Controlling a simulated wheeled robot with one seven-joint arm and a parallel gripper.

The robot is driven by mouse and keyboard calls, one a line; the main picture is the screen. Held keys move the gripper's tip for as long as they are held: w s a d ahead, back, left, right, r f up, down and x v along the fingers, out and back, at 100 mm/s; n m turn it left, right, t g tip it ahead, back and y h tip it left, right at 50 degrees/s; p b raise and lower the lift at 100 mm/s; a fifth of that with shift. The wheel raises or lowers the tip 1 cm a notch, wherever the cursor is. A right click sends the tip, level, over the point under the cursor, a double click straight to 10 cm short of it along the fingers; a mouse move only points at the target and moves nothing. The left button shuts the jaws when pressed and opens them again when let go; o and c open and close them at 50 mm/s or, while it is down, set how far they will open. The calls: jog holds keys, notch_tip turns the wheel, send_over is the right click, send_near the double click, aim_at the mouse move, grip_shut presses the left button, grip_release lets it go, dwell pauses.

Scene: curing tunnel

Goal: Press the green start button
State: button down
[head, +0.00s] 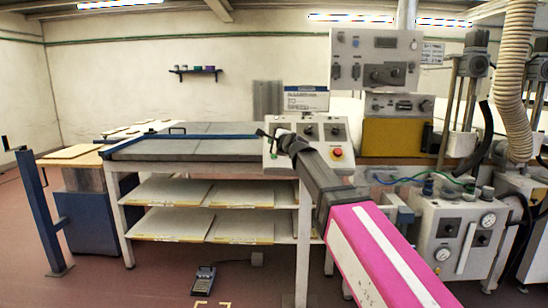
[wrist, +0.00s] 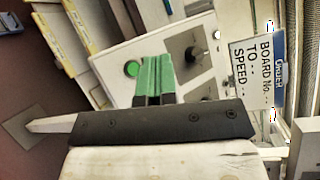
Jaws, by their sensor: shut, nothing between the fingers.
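The green start button (wrist: 132,68) is a round green disc on a light grey sloped control panel (wrist: 112,57) in the wrist view. My gripper (wrist: 155,62) is shut and empty, its green fingertips close together just right of the button in the picture. I cannot tell whether the tips touch the panel. In the head view the panel (head: 327,129) stands at the right end of the bench, with my gripper (head: 274,138) in front of its left part. The button is hard to make out there.
Black knobs (wrist: 191,54) sit right of the fingers on the panel. A red stop button (head: 337,153) is at the panel's lower right. A board sign (head: 306,100) stands above it. Shelves with flat boards (head: 181,192) lie below the bench (head: 200,148). A pedal (head: 204,279) is on the floor.

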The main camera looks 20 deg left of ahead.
aim_at(274, 156)
jog(key=shift+w, duration=0.1)
dwell(0.3)
jog(key=shift+w+a+f, duration=0.25)
jog(key=shift+w+f, duration=0.75)
jog(key=shift+w+a+f, duration=0.25)
jog(key=shift+w+f, duration=0.7)
jog(key=shift+f, duration=0.1)
jog(key=shift+w+a+f, duration=0.25)
jog(key=shift+w+f, duration=0.75)
jog(key=shift+w+f, duration=0.3)
jog(key=shift+w+a+f, duration=0.1)
jog(key=shift+w+f, duration=0.15)
dwell(0.8)
dwell(0.4)
jog(key=shift+s+r, duration=0.55)
